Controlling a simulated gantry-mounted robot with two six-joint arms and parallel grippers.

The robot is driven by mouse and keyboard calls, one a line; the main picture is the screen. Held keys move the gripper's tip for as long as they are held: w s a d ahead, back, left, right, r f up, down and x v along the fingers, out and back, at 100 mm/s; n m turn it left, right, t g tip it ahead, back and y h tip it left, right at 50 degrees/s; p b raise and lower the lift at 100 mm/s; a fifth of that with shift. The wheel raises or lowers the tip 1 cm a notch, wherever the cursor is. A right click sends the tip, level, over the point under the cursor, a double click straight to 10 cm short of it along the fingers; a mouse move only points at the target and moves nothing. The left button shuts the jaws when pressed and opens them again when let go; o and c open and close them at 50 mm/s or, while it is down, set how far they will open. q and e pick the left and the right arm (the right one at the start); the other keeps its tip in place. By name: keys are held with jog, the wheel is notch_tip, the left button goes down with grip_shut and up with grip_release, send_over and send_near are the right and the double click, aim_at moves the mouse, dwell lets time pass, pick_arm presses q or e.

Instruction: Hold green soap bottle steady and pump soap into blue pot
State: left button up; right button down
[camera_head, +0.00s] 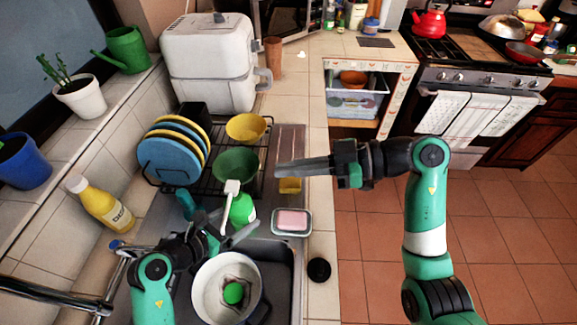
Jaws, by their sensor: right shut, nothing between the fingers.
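The green soap bottle (243,209) with a white pump head (232,187) stands at the back of the sink area, in front of a green bowl. A pot (203,305) with a white inside and dark blue rim sits in the sink, with a green round item (233,293) in it. My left gripper (232,236) is just in front of the bottle, its fingers apart; I cannot tell if they touch it. My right gripper (280,170) is shut and empty, pointing left above the counter edge, to the right of the bottle and pump.
A pink soap bar in a dish (292,222) and a yellow sponge (290,186) lie right of the bottle. The rack (180,186) behind holds plates and bowls. A yellow bottle (100,204) and the faucet (60,298) are at left. Floor at right is clear.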

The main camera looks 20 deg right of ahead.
jog(key=shift+r, duration=0.95)
send_over(228, 207)
jog(key=w+d, duration=0.3)
jog(key=w, duration=0.1)
notch_tip(228, 207, down, 3)
jog(key=shift+s+d+f, duration=0.15)
jog(key=shift+d+f, duration=0.05)
jog(key=shift+f, duration=0.4)
jog(key=shift+s+d+f, duration=0.15)
jog(key=shift+d+f, duration=0.05)
jog(key=shift+f, duration=0.9)
